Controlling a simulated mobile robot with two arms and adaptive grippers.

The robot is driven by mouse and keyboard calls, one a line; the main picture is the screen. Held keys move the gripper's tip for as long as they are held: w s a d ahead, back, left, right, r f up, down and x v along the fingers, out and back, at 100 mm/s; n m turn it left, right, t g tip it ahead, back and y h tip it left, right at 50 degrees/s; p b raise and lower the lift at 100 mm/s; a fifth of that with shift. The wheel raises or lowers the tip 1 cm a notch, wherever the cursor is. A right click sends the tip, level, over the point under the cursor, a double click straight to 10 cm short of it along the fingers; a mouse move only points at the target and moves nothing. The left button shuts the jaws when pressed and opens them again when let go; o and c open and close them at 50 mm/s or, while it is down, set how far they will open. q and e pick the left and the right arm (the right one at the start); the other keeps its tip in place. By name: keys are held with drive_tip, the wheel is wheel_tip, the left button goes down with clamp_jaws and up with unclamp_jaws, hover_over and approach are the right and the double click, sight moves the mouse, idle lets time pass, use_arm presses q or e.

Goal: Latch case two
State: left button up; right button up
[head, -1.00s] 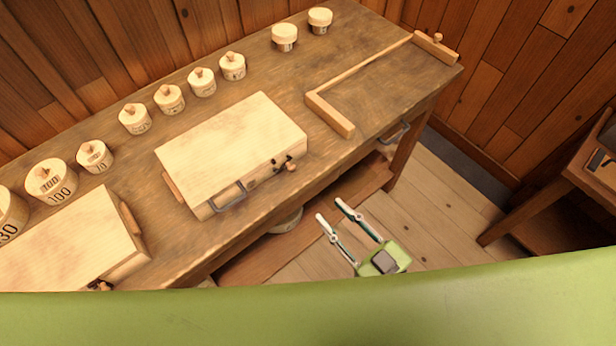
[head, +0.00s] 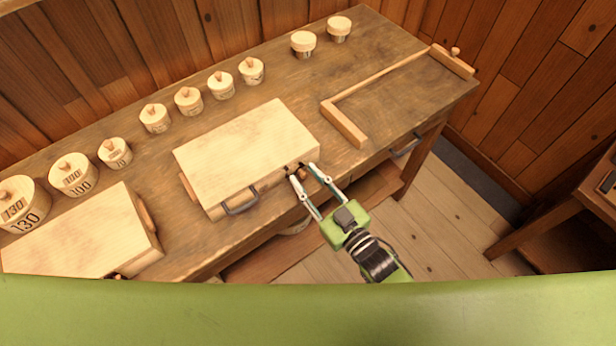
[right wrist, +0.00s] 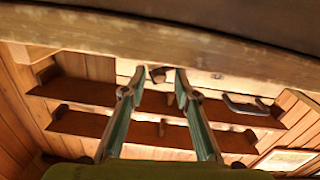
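A closed pale wooden case (head: 245,150) lies on the workbench, with a grey handle (head: 240,204) on its front. A second pale case (head: 80,235) lies at the lower left, partly cut off by my green body. I cannot tell from any label which is case two. At the middle case's front right corner is a small latch with a wooden knob (head: 304,173). My right gripper (head: 302,171) is open there, one finger on each side of the knob. In the right wrist view, a dark knob end (right wrist: 158,74) shows between the parted fingertips (right wrist: 159,76). Contact is unclear. My left gripper is out of view.
Several lidded wooden pots, one marked 130 (head: 22,205), line the back of the workbench (head: 390,70). A drawer handle (head: 405,147) sticks out below the edge. Another table (head: 560,215) stands far right.

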sight(289, 165)
clamp_jaws()
drive_tip(key=shift+r+n, duration=0.1)
drive_tip(key=shift+n, duration=0.3)
drive_tip(key=n, duration=0.2)
drive_tip(key=r+n+p, duration=0.1)
drive_tip(key=shift+s+a+n, duration=0.1)
drive_tip(key=shift+a+n, duration=0.1)
drive_tip(key=shift+n, duration=0.2)
drive_tip(key=n, duration=0.3)
drive_tip(key=shift+s+a+r+n, duration=0.2)
drive_tip(key=shift+a+r+n, duration=0.05)
drive_tip(key=shift+r+n, duration=0.1)
drive_tip(key=shift+s+a+r+n, duration=0.15)
drive_tip(key=shift+a+n, duration=0.1)
drive_tip(key=shift+n, duration=0.8)
drive_tip(key=shift+s+a+r+n, duration=0.15)
drive_tip(key=shift+a+n, duration=0.05)
drive_tip(key=shift+n, duration=0.8)
